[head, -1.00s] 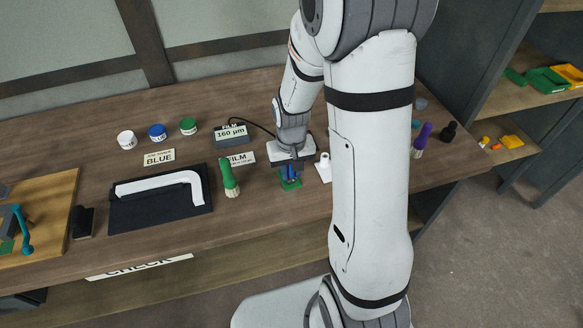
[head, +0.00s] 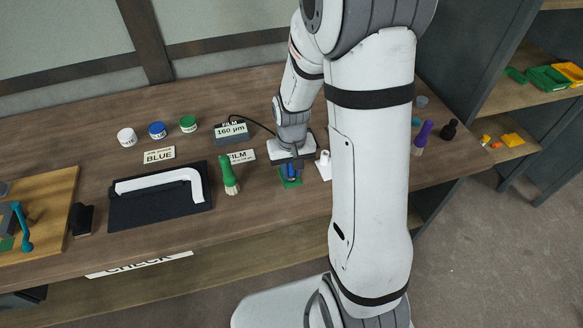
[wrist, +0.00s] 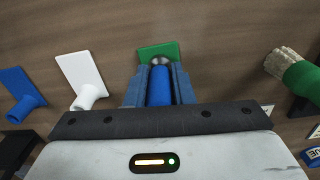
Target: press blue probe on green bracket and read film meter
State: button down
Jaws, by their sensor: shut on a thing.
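My gripper (head: 291,166) is shut on the blue probe (head: 291,172) and holds it over the green bracket (head: 296,182). In the wrist view, the fingers of my gripper (wrist: 160,85) flank the blue probe (wrist: 160,92). Its silvery tip lies over the edge of the green bracket (wrist: 150,50) and appears to touch it, though I cannot be sure of the contact. The film meter (head: 231,133), a dark box with a cable, stands behind to the left. Its display reads 160 µm.
A white bracket (wrist: 82,78) and a blue one (wrist: 17,88) lie left in the wrist view. A black tray (head: 140,213) holds a white bent part. Several paint pots stand behind, including a blue one (head: 157,132).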

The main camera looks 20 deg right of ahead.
jog(key=shift+s+f+b, duration=0.1)
jog(key=shift+f+b, duration=0.25)
jog(key=shift+f, duration=0.1)
dwell(1.2)
jog(key=shift+r, duration=0.15)
jog(key=shift+r+p, duration=2.45)
jog(key=shift+r, duration=0.95)
jog(key=shift+r, duration=0.15)
